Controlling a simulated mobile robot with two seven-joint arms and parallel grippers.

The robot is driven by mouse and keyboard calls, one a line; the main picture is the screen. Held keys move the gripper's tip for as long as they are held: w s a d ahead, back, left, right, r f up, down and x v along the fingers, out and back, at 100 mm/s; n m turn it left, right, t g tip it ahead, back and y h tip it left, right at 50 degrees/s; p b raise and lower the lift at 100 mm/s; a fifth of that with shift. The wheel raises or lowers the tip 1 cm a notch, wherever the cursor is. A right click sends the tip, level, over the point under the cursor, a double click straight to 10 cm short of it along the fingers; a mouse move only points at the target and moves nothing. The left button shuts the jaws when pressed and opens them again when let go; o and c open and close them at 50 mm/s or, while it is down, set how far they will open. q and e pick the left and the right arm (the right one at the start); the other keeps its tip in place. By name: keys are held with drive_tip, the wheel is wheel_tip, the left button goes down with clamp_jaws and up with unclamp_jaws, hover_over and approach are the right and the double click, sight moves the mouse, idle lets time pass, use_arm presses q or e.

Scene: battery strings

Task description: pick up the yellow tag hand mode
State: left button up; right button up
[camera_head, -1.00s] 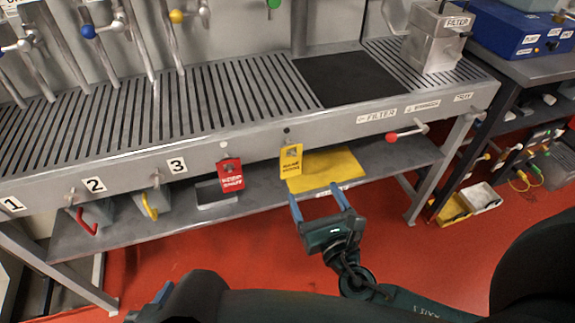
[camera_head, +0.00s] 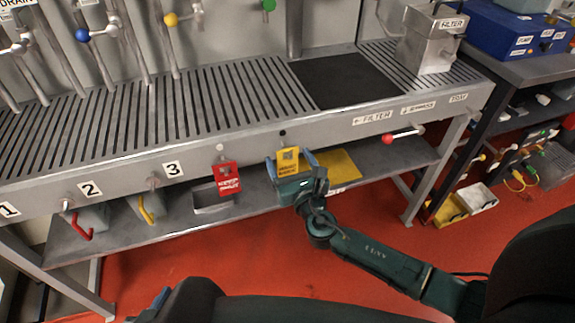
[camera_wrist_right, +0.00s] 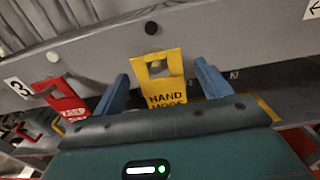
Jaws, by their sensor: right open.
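The yellow tag (camera_head: 288,158) hangs on the front rail of the grey bench, below a black knob. In the right wrist view the yellow tag (camera_wrist_right: 158,78) reads "HAND MODE", and its lower edge is hidden by my gripper body. My right gripper (camera_head: 291,162) is open, with its blue fingers on either side of the tag. In the right wrist view the gripper (camera_wrist_right: 163,90) shows a gap between each finger and the tag. My left gripper is not clearly in view; only a blue piece shows at the bottom left.
A red tag (camera_head: 227,178) hangs left of the yellow one, and it also shows in the wrist view (camera_wrist_right: 66,98). A yellow sheet (camera_head: 338,168) lies on the lower shelf (camera_head: 110,250) behind my gripper. A red-ended handle (camera_head: 402,135) sticks out to the right.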

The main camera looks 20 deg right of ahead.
drive_tip(key=shift+w, duration=0.15)
drive_tip(key=c, duration=1)
drive_tip(key=shift+c, duration=0.2)
